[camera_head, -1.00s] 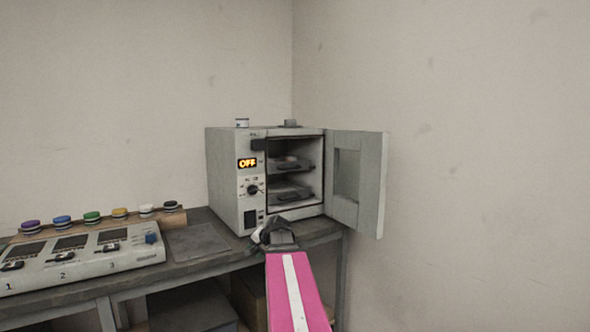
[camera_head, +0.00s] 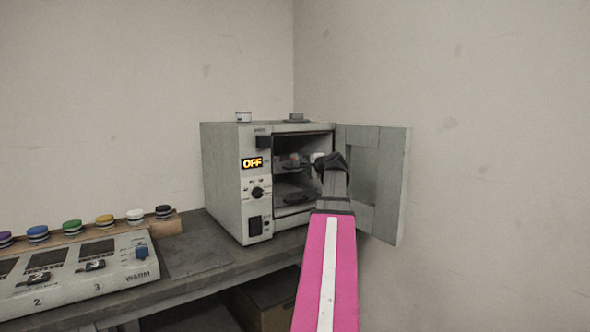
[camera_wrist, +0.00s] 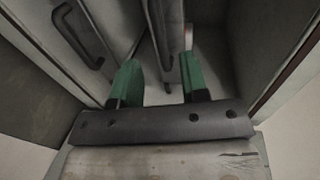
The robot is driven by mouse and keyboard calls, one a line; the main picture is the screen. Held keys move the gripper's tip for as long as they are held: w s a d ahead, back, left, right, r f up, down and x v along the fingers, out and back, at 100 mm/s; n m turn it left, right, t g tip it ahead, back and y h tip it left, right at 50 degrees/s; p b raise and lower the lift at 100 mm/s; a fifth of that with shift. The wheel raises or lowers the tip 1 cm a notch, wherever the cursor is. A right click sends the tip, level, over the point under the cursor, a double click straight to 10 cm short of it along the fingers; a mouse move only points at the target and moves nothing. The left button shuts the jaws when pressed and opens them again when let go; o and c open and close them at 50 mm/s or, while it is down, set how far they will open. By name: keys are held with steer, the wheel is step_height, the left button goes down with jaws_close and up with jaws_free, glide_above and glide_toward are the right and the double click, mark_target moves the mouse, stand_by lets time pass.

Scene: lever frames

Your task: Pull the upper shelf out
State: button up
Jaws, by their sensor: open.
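The grey oven (camera_head: 222,185) stands on the bench with its door (camera_head: 382,185) open to the right. Inside are an upper shelf (camera_head: 286,171) and a lower shelf (camera_head: 290,200). My gripper (camera_head: 320,163) is at the oven's opening, at the height of the upper shelf, and covers its right part. In the wrist view my gripper (camera_wrist: 158,78) is open, its green fingers apart. A dark handle (camera_wrist: 158,42), apparently the upper shelf's, lies ahead between the fingers. Another handle (camera_wrist: 86,36), apparently the lower shelf's, is to the left. I see nothing gripped; contact cannot be told.
Small items sit on the upper shelf. A control unit (camera_head: 85,270) and a row of coloured lidded jars (camera_head: 72,228) stand at left on the bench (camera_head: 215,262). The open door stands close to my gripper's right.

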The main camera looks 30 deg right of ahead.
mark_target(296, 168)
steer(key=x, duration=0.8)
steer(key=shift+w+a+f, duration=0.1)
jaws_close()
